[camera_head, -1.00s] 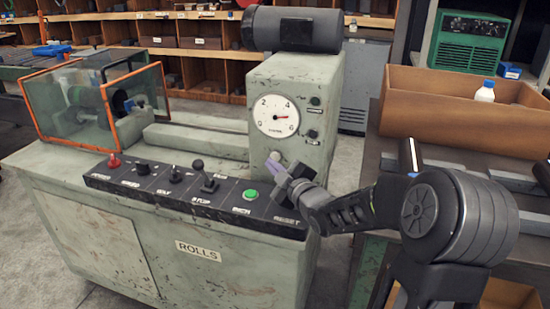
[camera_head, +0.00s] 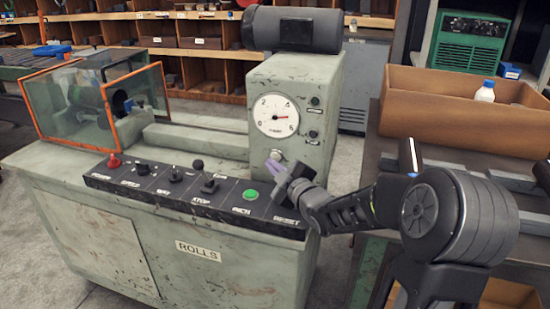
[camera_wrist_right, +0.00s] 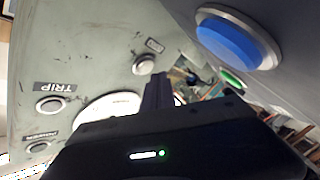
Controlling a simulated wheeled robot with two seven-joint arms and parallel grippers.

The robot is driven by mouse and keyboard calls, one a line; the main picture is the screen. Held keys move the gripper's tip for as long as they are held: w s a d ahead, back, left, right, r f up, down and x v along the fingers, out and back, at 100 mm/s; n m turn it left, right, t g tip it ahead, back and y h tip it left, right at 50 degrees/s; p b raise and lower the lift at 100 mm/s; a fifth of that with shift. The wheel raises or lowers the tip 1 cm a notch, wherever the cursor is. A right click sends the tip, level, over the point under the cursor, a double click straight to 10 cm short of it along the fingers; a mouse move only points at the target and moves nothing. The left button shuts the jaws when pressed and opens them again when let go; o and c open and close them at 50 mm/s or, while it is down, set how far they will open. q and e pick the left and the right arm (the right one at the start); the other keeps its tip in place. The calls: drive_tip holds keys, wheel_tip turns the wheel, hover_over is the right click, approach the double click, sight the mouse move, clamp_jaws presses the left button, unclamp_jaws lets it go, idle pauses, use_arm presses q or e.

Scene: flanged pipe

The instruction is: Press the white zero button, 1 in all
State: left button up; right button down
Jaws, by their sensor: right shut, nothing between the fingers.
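The pale zero button (camera_head: 276,155) is on the grey upright housing, just below the round dial (camera_head: 276,115). In the right wrist view a pale round button (camera_wrist_right: 143,65) in a metal ring sits beside a small label too blurred to read. My right gripper (camera_head: 273,166) is shut and empty, its fingertips just below and in front of the zero button in the head view. In the wrist view the dark fingers (camera_wrist_right: 158,92) point up toward that button. I cannot tell whether they touch it. My left gripper is not in view.
A blue button (camera_wrist_right: 228,40) is close to the right of the fingers in the wrist view. The sloped panel carries a green button (camera_head: 250,194), a red knob (camera_head: 114,162) and black switches. A cardboard box (camera_head: 450,115) stands on the bench at right.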

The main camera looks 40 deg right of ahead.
drive_tip(key=shift+w+d, duration=0.1)
drive_tip(key=shift+d, duration=0.05)
drive_tip(key=shift+d, duration=0.1)
drive_tip(key=shift+w+d+b, duration=0.1)
drive_tip(key=shift+w+b, duration=0.05)
drive_tip(key=shift+b, duration=0.15)
drive_tip(key=shift+w+d, duration=0.2)
drive_tip(key=shift+d, duration=0.15)
idle(0.7)
idle(0.3)
drive_tip(key=shift+s+a+f+b, duration=0.1)
drive_tip(key=shift+s+a+b, duration=0.2)
drive_tip(key=shift+b, duration=0.2)
drive_tip(key=shift+s+a, duration=0.15)
drive_tip(key=shift+a, duration=0.2)
drive_tip(key=shift+a, duration=0.1)
